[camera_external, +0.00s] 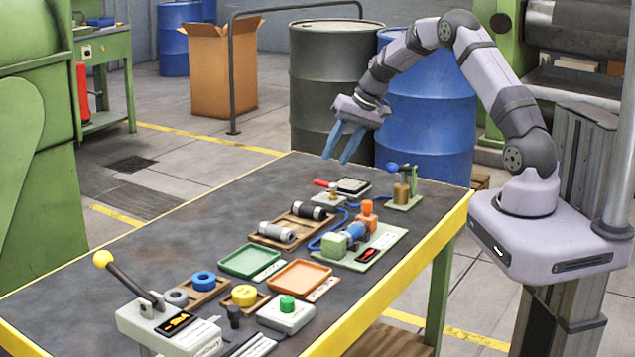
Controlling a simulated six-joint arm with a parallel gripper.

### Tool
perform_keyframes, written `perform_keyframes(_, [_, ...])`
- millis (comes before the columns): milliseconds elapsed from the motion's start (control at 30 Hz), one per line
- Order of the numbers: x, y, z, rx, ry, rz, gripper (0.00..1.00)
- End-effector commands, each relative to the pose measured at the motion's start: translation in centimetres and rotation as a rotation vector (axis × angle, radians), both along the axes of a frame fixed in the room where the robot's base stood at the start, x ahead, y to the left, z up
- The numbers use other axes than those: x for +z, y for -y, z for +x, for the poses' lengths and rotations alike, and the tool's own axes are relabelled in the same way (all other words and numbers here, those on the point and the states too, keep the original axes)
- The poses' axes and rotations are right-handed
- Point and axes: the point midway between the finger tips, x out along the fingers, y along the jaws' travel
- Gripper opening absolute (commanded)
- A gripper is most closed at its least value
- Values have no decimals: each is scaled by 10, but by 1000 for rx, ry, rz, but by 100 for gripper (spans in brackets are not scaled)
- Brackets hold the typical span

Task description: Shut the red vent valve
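The red vent valve has a red lever handle (323,183) on a small pale metal body (328,199), near the far edge of the workbench. The handle points left and slightly up, and its exact angle to the valve body is too small to tell. My gripper (336,160) has two blue fingers pointing down with a gap between them. It is open and empty, above the red handle in the picture and apart from it.
A blue-handled brass valve (402,191) stands right of the red one. Grey and black cylinders lie in a wooden tray (262,239) in front. A green and orange pump unit (335,245), two trays and a yellow-knobbed lever box (165,325) are nearer. The bench's left far part is clear.

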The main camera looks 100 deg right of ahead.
Motion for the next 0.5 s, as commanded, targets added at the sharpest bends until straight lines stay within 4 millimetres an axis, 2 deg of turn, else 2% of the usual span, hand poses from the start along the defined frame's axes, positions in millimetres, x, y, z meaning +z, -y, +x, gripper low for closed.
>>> perform_keyframes(100, [-2,1,-5,200,-65,-90,32])
perform_keyframes(200, [-1,1,-5,317,-88,-141,32])
perform_keyframes(333, [-1,1,-5,409,-108,-181,32])
perform_keyframes(500, [-1,1,-5,446,-115,-196,32])
